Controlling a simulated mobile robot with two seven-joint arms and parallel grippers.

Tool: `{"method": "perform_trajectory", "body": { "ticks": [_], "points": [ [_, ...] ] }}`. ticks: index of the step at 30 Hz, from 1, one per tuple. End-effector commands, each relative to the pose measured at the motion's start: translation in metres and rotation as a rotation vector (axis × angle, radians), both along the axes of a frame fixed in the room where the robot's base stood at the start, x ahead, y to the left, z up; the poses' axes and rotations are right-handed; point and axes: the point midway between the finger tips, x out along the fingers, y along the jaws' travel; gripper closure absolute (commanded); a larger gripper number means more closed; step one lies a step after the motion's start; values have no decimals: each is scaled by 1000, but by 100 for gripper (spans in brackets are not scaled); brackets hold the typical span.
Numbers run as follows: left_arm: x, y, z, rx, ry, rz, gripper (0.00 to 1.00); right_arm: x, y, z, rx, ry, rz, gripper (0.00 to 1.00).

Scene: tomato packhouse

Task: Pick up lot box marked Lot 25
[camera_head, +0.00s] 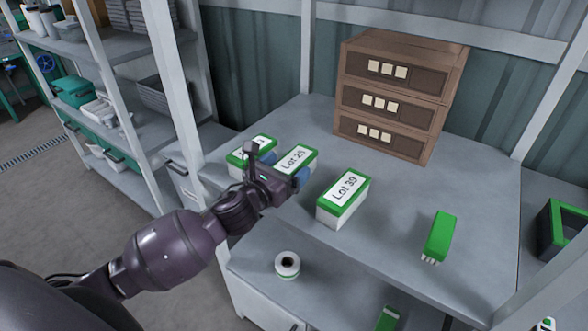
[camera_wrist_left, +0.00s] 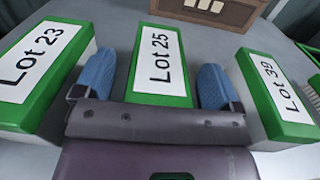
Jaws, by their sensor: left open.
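The lot box marked Lot 25 (camera_head: 297,158) is white with a green lid edge and stands on the grey table. My left gripper (camera_head: 284,170) is over its near end and hides part of it in the head view. In the left wrist view the Lot 25 box (camera_wrist_left: 160,62) lies straight ahead, between the two blue fingertips of my left gripper (camera_wrist_left: 156,88). The fingers are open, one on each side of the box; I cannot tell whether they touch it. My right gripper is not in view.
A Lot 23 box (camera_wrist_left: 42,65) stands close on the left and a Lot 39 box (camera_head: 344,198) on the right. Brown stacked drawers (camera_head: 394,95) stand behind. A green brush-like item (camera_head: 440,236) lies to the right. A tape roll (camera_head: 287,264) sits on the lower shelf.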

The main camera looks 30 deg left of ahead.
Motion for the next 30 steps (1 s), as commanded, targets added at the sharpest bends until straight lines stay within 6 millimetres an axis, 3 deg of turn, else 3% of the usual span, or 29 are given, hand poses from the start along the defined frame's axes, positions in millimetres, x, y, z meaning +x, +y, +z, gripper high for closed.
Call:
{"method": "perform_trajectory", "body": {
  "ticks": [8,20,30],
  "points": [
    [4,-1,0,0,1,0,11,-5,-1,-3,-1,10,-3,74],
    [3,0,0,1,1,0,69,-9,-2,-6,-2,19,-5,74],
    [4,-1,6,2,-3,-2,70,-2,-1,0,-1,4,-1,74]
  ]
}}
